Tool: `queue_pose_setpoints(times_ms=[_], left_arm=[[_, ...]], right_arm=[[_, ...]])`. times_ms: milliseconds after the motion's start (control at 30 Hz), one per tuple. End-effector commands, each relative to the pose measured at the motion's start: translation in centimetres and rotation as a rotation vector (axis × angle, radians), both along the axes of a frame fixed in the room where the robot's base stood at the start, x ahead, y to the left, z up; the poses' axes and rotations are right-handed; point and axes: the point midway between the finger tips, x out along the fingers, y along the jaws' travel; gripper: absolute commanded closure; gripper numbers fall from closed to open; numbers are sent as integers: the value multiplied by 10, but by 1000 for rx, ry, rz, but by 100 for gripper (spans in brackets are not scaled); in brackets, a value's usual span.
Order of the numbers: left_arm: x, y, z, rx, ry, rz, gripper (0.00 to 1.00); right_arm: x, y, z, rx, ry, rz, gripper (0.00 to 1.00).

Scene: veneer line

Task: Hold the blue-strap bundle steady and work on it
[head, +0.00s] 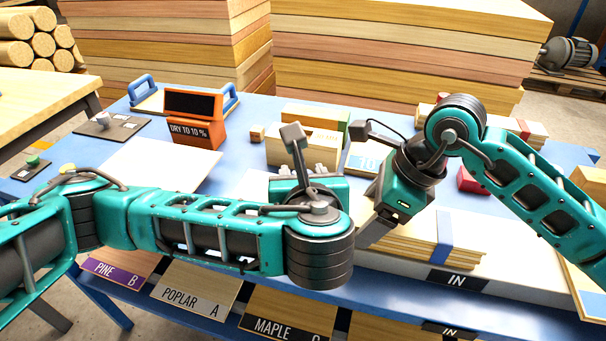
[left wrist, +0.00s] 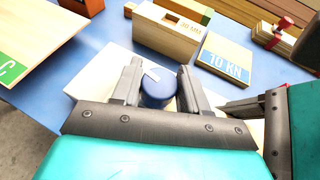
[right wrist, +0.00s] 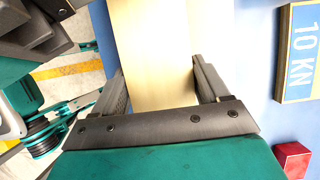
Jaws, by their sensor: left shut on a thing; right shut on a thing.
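The blue-strap bundle (head: 385,246) is a flat stack of pale veneer strips on a light board, with a blue strap (head: 445,238) around it right of its middle. My right gripper (head: 374,228) is shut on the bundle's left part. In the right wrist view its jaws (right wrist: 158,72) sit on both sides of the pale wood (right wrist: 150,40). My left gripper (left wrist: 158,75) is shut on a dark blue round thing (left wrist: 157,92) with a small white mark, above a white surface. In the head view my left arm hides its fingertips and that blue thing.
Behind the grippers stand a wooden block (head: 288,152) with a slot and a 10 KN plate (head: 360,163). A red block (head: 471,180) lies behind the bundle. An orange DRY TO 10 % box (head: 196,133) stands at the left. Tall veneer stacks (head: 400,50) close off the back.

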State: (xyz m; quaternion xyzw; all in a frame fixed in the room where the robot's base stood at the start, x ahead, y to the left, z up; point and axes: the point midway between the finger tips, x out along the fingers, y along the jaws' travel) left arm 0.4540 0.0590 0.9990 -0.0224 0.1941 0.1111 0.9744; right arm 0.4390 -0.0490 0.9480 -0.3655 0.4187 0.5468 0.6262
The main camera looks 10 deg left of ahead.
Motion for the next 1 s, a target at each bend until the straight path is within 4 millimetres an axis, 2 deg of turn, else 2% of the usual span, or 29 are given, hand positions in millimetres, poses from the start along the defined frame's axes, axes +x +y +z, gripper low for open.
queue_pose_setpoints(times_ms=[500, 533, 733, 1000], left_arm=[[0, 0, 0, 0, -1, 21, 87], [0, 0, 0, 0, -1, 21, 54], [0, 0, 0, 1, -1, 20, 35], [0, 0, 1, 0, -1, 20, 35]], right_arm=[[-1, 2, 1, 4, -1, 5, 71], [-1, 2, 1, 4, -1, 5, 71], [-1, 1, 1, 3, -1, 4, 71], [0, 1, 1, 3, -1, 2, 71]])
